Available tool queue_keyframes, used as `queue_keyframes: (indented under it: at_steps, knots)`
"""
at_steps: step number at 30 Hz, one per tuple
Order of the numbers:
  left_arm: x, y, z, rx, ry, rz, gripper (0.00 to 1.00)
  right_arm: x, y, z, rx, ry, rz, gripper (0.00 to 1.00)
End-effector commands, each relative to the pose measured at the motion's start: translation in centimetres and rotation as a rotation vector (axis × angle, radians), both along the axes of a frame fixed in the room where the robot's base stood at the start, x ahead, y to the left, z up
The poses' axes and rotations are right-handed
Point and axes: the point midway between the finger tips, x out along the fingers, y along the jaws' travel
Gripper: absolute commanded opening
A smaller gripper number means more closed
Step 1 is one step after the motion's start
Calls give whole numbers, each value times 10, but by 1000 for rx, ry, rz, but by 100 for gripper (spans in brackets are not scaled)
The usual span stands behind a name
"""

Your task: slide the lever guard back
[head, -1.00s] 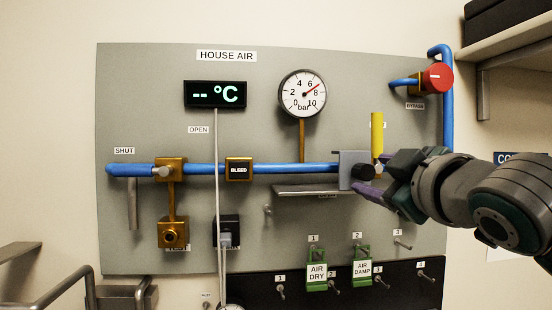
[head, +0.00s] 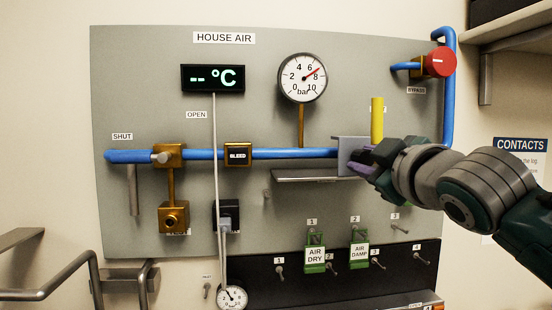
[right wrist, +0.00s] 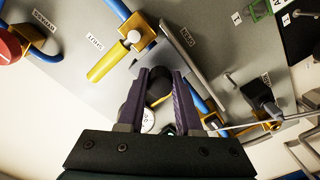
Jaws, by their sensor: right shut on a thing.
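The lever guard is a grey plate (head: 346,146) on the blue pipe, at the right end of a grey ledge (head: 300,176). A yellow lever (head: 377,119) stands upright just right of the guard; it also shows in the right wrist view (right wrist: 107,66). My right gripper (head: 362,163) is at the front of the guard and covers its black knob in the head view. In the right wrist view the purple fingers (right wrist: 163,92) are shut on the round black knob (right wrist: 160,86). My left gripper is not in view.
Left of the guard, the pipe carries a BLEED block (head: 238,155) and a brass valve (head: 169,156). A pressure gauge (head: 302,77) is above. Green tags (head: 315,259) hang on pegs below. A red bypass knob (head: 438,62) is at upper right.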

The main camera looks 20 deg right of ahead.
Motion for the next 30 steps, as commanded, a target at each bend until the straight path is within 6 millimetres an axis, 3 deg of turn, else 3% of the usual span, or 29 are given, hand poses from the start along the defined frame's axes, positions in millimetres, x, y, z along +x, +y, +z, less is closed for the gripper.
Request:
queue_keyframes:
  at_steps: [7,30]
  knots:
    - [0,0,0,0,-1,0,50,0,0,0,0,1,0,0]
    - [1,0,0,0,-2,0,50,0,0,0,0,1,0,0]
